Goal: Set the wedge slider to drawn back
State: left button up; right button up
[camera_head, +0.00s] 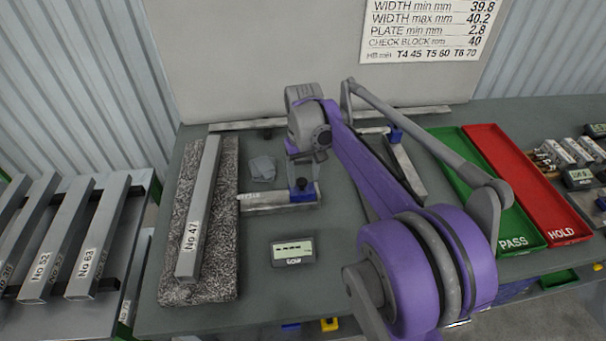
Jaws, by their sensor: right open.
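A small dark blue block (302,188) sits at the right end of a short metal bar (268,201) on the grey table; it may be the wedge slider, but I cannot tell for sure. A second blue block (395,132) sits at the back end of another metal bar (408,170), partly behind my right arm. My right gripper (306,158) is open, with its fingers pointing down just above and behind the first blue block. I see no contact, and the gap between them is hard to judge. My left gripper is out of view.
A bar marked No 47 (198,215) lies on a speckled slab (222,225) at left. A small display (293,251) sits in front. A grey crumpled piece (262,168) lies left of the gripper. Green PASS tray (470,170) and red HOLD tray (525,185) stand at right.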

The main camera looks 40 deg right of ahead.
aim_at(303, 180)
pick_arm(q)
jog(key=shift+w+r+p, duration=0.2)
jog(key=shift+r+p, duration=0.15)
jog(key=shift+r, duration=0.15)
pick_arm(e)
notch_tip(303, 180, up, 11)
jog(key=shift+f, duration=0.1)
dwell(0.4)
